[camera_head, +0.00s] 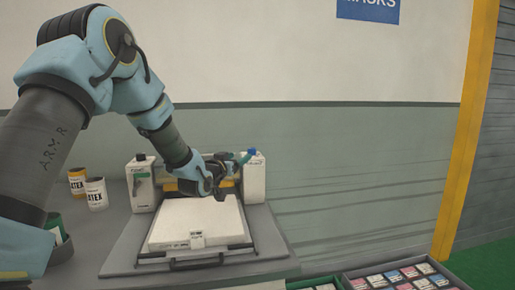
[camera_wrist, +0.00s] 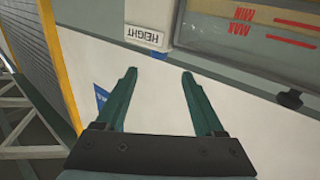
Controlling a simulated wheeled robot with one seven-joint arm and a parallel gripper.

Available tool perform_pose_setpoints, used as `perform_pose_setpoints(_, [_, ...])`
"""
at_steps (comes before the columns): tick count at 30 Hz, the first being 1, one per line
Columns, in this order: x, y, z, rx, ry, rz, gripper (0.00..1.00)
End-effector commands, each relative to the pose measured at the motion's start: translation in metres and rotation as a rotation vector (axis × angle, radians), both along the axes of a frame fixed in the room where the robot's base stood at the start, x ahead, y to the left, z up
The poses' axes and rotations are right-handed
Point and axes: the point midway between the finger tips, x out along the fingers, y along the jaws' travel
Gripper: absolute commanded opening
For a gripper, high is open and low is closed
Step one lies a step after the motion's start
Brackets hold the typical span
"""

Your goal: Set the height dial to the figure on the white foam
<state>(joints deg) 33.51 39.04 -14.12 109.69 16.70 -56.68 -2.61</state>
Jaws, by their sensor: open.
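The white foam (camera_head: 190,222) lies flat on a grey tray in the machine. A small label (camera_head: 197,240) is on its front edge, too small to read. My gripper (camera_wrist: 160,72) is open with nothing between its teal fingers. In the head view its teal fingers (camera_head: 243,158) are near the top of the right white post (camera_head: 254,180), beside a small blue part (camera_head: 253,152). An upside-down HEIGHT label (camera_wrist: 145,35) shows ahead of the fingertips in the wrist view. I cannot make out a height dial or its setting in either view.
A panel with red MIN and MAX marks (camera_wrist: 270,20) and a black knob (camera_wrist: 290,98) are at the wrist view's right.

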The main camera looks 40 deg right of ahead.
Motion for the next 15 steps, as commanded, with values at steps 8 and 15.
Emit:
perform_pose_setpoints(8, [0.01, -0.019, 0.002, -0.004, -0.001, -0.003, 0.7])
perform_pose_setpoints(15, [0.033, -0.058, 0.003, -0.003, -0.001, -0.002, 0.7])
